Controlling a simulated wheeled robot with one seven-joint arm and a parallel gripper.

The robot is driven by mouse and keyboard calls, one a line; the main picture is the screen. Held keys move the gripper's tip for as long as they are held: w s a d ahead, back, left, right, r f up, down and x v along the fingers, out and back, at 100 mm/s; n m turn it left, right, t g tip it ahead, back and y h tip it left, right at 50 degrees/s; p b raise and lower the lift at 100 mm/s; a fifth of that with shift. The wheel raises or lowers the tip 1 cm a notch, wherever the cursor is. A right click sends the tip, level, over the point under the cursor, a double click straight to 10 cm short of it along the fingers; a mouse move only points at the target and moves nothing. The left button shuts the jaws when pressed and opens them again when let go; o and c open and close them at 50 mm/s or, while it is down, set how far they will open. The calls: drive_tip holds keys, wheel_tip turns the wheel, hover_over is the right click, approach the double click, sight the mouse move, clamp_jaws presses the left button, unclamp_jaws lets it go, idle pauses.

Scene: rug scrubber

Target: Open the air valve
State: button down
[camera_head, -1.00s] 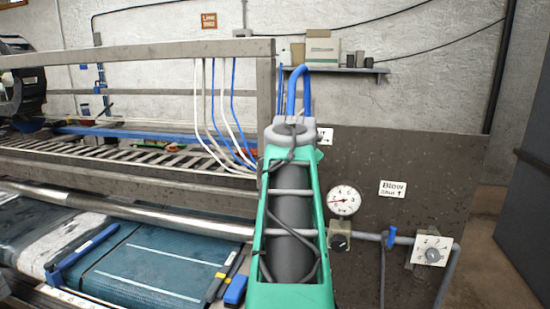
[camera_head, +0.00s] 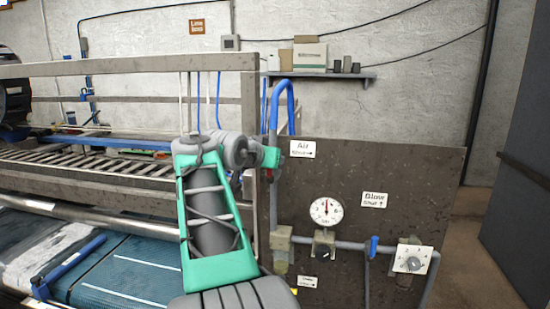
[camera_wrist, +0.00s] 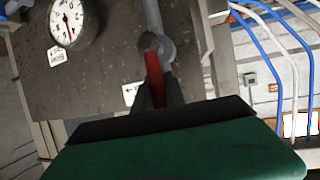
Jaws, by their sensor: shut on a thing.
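The air valve's red handle (camera_wrist: 154,72) shows in the wrist view, between the dark fingers of my gripper (camera_wrist: 160,92). The fingers are shut on it. The handle lies in line with them, below a round grey pivot (camera_wrist: 149,42) on the pipe. In the head view my gripper (camera_head: 277,158) is by the pipe, just left of the "Air" label (camera_head: 302,149). My arm and gripper hide most of the valve there. The gauge (camera_head: 325,212) on the dark panel has its needle pointing about straight up; it also shows in the wrist view (camera_wrist: 72,20).
The dark panel (camera_head: 420,180) carries a "Blow" label (camera_head: 374,200), a blue valve handle (camera_head: 373,247) and a dial plate (camera_head: 412,259). The machine's metal frame (camera_head: 110,66) stands left, close to my arm. A blue hose (camera_head: 291,105) curves above the valve.

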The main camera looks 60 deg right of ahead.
idle(0.4)
drive_tip(key=c, duration=1.4)
unclamp_jaws()
drive_tip(key=b+v, duration=0.1)
drive_tip(key=v, duration=0.7)
drive_tip(key=shift+b, duration=0.4)
drive_tip(key=p+v, duration=0.3)
drive_tip(key=v, duration=0.5)
drive_tip(key=shift+a+r, duration=0.2)
drive_tip(key=shift+a, duration=0.2)
